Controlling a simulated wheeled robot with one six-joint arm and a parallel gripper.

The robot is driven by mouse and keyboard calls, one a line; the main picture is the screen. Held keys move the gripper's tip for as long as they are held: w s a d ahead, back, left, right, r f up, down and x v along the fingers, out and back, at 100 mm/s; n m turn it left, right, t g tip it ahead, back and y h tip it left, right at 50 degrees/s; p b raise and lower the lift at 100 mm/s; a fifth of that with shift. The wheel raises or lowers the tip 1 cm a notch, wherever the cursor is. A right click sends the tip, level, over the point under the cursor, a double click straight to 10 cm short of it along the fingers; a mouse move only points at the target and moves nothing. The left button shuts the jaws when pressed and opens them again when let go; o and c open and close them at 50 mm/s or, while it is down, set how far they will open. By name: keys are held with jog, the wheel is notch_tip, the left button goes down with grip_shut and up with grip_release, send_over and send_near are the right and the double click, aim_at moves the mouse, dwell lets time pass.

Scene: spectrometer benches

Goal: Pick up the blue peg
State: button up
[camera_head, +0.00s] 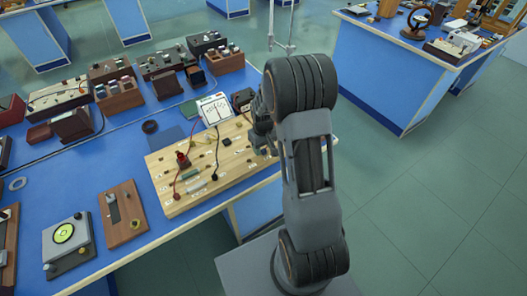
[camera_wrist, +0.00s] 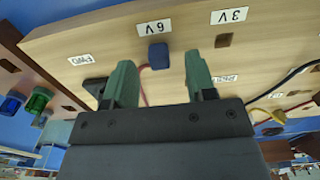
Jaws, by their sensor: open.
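The blue peg (camera_wrist: 158,55) is a small dark blue block standing on the wooden board (camera_wrist: 75,35) by the "6V" label (camera_wrist: 153,27). My gripper (camera_wrist: 160,75) is open, with its two green fingers on either side of the peg in the wrist view. Gaps show between the peg and both fingers, and the peg lies a little beyond the line of the fingertips. In the head view my gripper (camera_head: 262,135) is over the right part of the board (camera_head: 165,180); I cannot make out the peg there.
A red wire (camera_wrist: 144,88) runs beside the peg, and a black wire (camera_wrist: 290,78) lies to the right. A white meter (camera_head: 214,110) stands at the board's back edge. Blue and green knobs (camera_wrist: 38,100) show at the left. Several wooden boxes (camera_head: 118,90) fill the bench behind.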

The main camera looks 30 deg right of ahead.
jog(key=shift+f, duration=0.65)
grip_shut()
jog(key=shift+r, duration=0.1)
